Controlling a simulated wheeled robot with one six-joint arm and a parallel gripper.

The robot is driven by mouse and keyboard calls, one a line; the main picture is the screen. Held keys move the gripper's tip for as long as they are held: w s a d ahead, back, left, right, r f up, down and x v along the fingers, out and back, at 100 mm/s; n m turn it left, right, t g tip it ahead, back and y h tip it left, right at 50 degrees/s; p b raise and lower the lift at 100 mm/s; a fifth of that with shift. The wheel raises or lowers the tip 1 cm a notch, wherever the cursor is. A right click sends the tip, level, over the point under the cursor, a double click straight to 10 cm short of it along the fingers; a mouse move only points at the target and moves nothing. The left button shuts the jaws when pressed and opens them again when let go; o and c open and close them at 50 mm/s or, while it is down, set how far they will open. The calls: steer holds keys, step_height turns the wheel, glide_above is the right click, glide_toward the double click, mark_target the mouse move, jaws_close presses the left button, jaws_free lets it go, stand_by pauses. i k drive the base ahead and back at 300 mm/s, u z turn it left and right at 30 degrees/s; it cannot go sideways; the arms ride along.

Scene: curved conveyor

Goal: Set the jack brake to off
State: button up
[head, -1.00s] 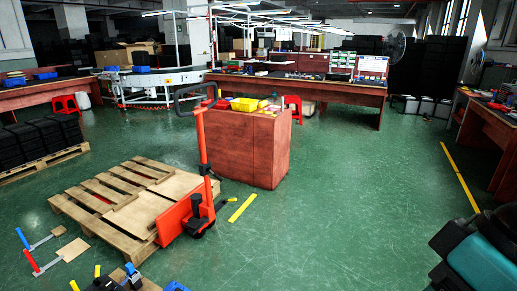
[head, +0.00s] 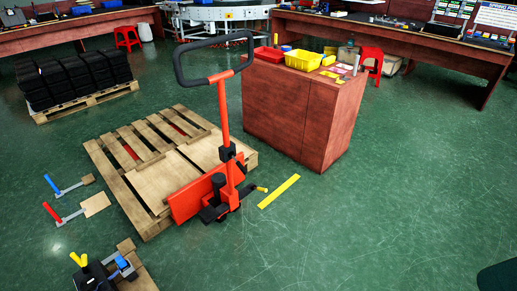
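The red pallet jack (head: 185,202) stands with its forks in the wooden pallet (head: 125,200). Its upright red column ends in a black loop handle (head: 212,42). Low on its right side a short dark lever with a yellow tip (head: 262,189) sticks out just above the floor. It looks like the brake pedal, but its setting cannot be told. My gripper is not in view. Only a dark rounded piece, probably of my arm, shows at the lower right corner, well apart from the jack.
A red-brown cabinet (head: 290,115) with red and yellow bins stands close behind the jack. The green floor to the right is clear.

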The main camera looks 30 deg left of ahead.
mark_target(238, 164)
steer(key=i, duration=2.35)
steer(key=u, duration=3.45)
